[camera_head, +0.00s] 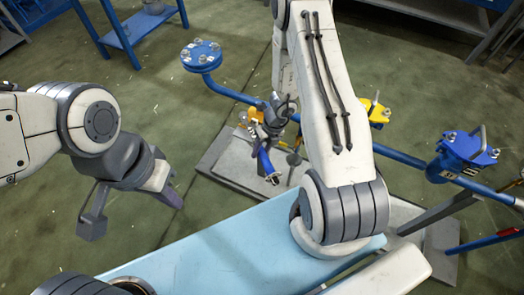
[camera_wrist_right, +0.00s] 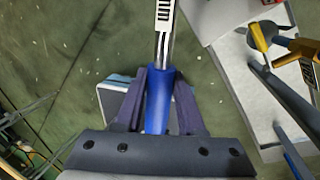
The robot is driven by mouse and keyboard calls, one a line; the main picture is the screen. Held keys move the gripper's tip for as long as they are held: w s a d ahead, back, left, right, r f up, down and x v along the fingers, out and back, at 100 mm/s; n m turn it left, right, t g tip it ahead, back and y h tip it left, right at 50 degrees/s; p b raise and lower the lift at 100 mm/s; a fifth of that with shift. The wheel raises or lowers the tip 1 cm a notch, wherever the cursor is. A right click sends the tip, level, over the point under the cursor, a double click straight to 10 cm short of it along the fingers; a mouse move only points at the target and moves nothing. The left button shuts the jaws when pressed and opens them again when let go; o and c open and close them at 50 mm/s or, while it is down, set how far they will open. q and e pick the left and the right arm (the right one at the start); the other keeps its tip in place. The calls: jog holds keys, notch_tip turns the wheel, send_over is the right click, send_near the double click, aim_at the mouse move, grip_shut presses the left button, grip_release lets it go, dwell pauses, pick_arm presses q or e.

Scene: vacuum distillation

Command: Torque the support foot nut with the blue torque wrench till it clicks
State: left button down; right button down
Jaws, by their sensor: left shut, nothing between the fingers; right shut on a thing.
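The blue torque wrench (camera_wrist_right: 157,108) has its blue handle between the fingers of my right gripper (camera_wrist_right: 161,84) in the wrist view. Its metal shaft and white scale run up out of the top of that view, so its head is not seen there. In the head view a blue part, likely the wrench handle (camera_head: 265,161), shows by my right gripper (camera_head: 267,138), left of my arm. My left gripper (camera_head: 174,197) is shut and empty over the floor at the left. I cannot make out the support foot nut.
A grey base plate (camera_head: 222,167) lies under the right gripper. Blue pipe (camera_head: 235,95) with a round flange (camera_head: 201,55) runs behind it. A yellow support (camera_head: 376,111) and a blue flanged fitting (camera_head: 465,150) stand at right. Open green floor lies at left.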

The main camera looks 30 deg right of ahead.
jog(key=a+b, duration=0.1)
jog(key=a+m+b, duration=0.1)
jog(key=b, duration=0.1)
jog(key=shift+w+a+m+t, duration=0.25)
jog(key=shift+a+m+t, duration=0.05)
jog(key=shift+a+m, duration=0.1)
jog(key=a+m+b, duration=0.1)
jog(key=w+a+m+b, duration=0.1)
jog(key=a, duration=0.1)
jog(key=shift+t, duration=0.3)
